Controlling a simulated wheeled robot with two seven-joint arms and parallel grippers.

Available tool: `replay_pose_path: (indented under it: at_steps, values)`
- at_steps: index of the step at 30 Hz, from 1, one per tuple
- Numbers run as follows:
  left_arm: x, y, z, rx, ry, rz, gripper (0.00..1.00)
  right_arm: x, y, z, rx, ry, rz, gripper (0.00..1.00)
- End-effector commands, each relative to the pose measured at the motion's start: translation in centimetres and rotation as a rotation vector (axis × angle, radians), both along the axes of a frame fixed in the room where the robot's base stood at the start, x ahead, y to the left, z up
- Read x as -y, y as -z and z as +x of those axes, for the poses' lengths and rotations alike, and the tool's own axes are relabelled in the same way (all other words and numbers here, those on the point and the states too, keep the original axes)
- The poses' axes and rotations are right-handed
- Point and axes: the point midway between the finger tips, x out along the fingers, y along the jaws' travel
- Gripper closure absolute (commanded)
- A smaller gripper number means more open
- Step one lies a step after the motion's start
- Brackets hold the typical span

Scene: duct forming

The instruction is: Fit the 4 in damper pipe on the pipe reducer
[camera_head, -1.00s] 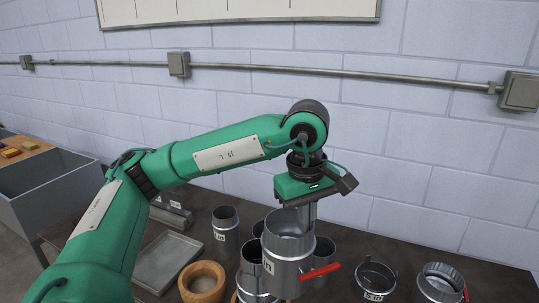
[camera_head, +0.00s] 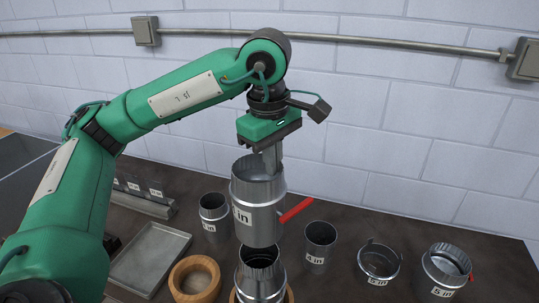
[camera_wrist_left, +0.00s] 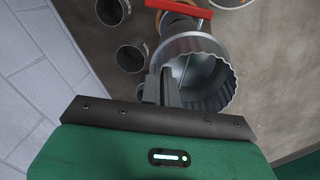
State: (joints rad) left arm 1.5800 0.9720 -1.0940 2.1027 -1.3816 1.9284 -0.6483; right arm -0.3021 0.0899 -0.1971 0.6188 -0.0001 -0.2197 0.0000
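My left gripper (camera_head: 272,160) is shut on the rim wall of the damper pipe (camera_head: 256,210), a grey metal pipe with a red handle. It holds the pipe upright in the air. The pipe's label is partly readable, ending in "in". Below it, the pipe reducer (camera_head: 261,278) stands with its dark open end up, seemingly on a wooden ring. The pipe's lower end looks just above the reducer's top; a small gap seems to show. In the left wrist view, the gripper fingers (camera_wrist_left: 163,88) grip the crimped rim of the pipe (camera_wrist_left: 213,62). My right gripper is not in view.
A small pipe (camera_head: 213,212) and a labelled pipe (camera_head: 320,240) stand either side. Farther right are two wider pipe pieces (camera_head: 379,268) (camera_head: 444,268). A wooden ring (camera_head: 195,280) and a flat metal tray (camera_head: 150,255) lie left. A wall stands behind the table.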

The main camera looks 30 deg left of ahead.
Motion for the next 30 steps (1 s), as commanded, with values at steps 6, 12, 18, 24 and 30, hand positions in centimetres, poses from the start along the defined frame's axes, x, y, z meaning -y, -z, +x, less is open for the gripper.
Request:
replay_pose_path:
  at_steps: [6,12,18,24,30]
  values:
    - [0.0,1.4,0.0,-0.001,-0.001,-0.001,1.00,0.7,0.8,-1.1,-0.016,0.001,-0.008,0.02]
    - [-0.1,2.6,0.0,-0.002,-0.001,0.000,1.00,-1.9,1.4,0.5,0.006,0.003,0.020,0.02]
    - [0.0,3.8,0.0,0.000,-0.001,0.000,1.00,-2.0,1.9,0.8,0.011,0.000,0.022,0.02]
    - [-0.1,5.0,0.0,-0.001,-0.001,0.000,1.00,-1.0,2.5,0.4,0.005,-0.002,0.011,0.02]
    - [-0.1,6.4,0.0,-0.001,-0.001,0.000,1.00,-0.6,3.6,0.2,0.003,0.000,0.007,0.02]
